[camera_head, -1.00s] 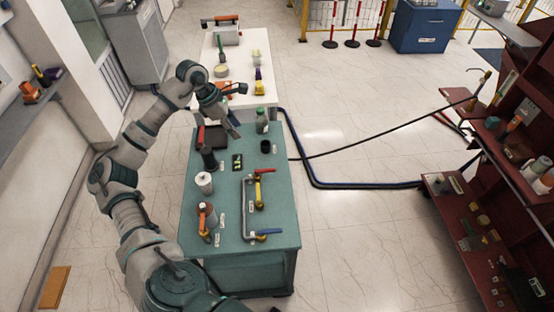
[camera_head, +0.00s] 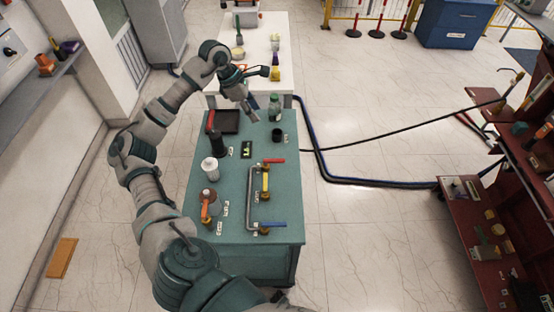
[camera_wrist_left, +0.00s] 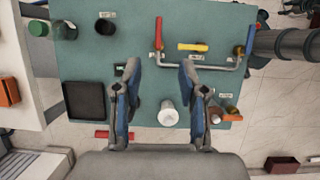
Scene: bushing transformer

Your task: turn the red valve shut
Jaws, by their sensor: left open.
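The red valve handle (camera_head: 273,161) sits at the far end of a grey bent pipe (camera_head: 251,195) on the green workbench (camera_head: 235,240). In the left wrist view the red handle (camera_wrist_left: 158,32) is above the fingertips, sticking out from the pipe's left end. My left gripper (camera_head: 252,112) is over the bench's far end, beyond the red handle and apart from it. In the left wrist view its two fingers (camera_wrist_left: 160,65) are spread with nothing between them. My right gripper is not in view.
A yellow handle (camera_head: 265,181) and a blue handle (camera_head: 273,225) are on the same pipe.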

